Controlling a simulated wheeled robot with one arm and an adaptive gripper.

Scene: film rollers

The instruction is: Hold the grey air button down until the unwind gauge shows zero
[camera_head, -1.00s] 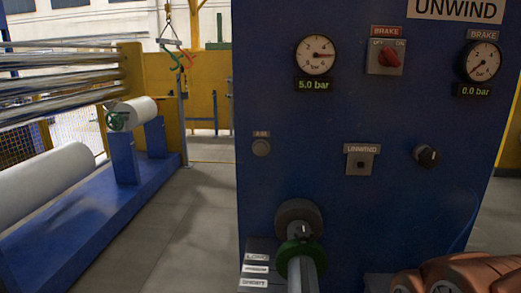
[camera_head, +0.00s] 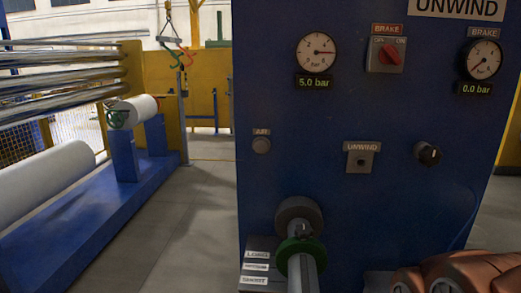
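The round grey air button (camera_head: 261,145) sits under a small AIR label at the left side of the blue UNWIND panel (camera_head: 350,105). Nothing touches or covers it. A second gauge, labelled BRAKE (camera_head: 482,60), reads 0.0 bar at the upper right. My gripper's fingers do not show in this view.
A metal shaft with a green ring (camera_head: 300,252) juts from the lower panel beside LONG and SHORT labels. A red BRAKE switch (camera_head: 390,54), an UNWIND plate (camera_head: 360,160) and a black knob (camera_head: 428,153) are on the panel. Grey floor (camera_head: 190,225) lies clear to the left.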

